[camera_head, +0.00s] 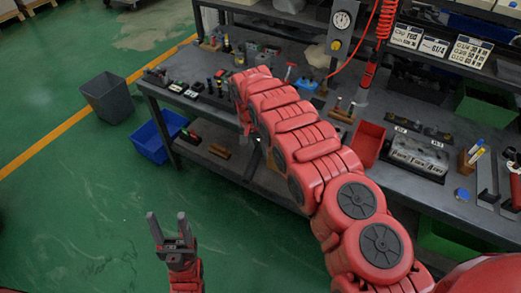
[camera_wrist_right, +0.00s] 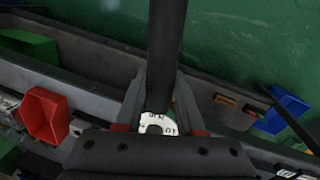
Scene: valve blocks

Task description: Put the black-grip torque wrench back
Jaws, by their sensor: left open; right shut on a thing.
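My right gripper (camera_wrist_right: 160,108) is shut on a thick black bar, the black-grip torque wrench (camera_wrist_right: 167,50), in the right wrist view. A white piece with dark markings (camera_wrist_right: 158,123) shows at the near end of the bar between the fingers. The bar's far end runs out of the top of that view. In the head view my right arm hides most of the gripper; a dark, thin shape (camera_head: 253,160) hangs under the arm by the bench edge, probably the wrench. My left gripper (camera_head: 168,228) is open and empty over the green floor.
The grey bench (camera_head: 300,88) carries blocks and tools. A red bin (camera_head: 368,143) stands right of my arm. A blue crate (camera_head: 158,137) and a grey bin (camera_head: 106,97) stand at left. A red coiled hose (camera_head: 386,25) hangs above. The front floor is clear.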

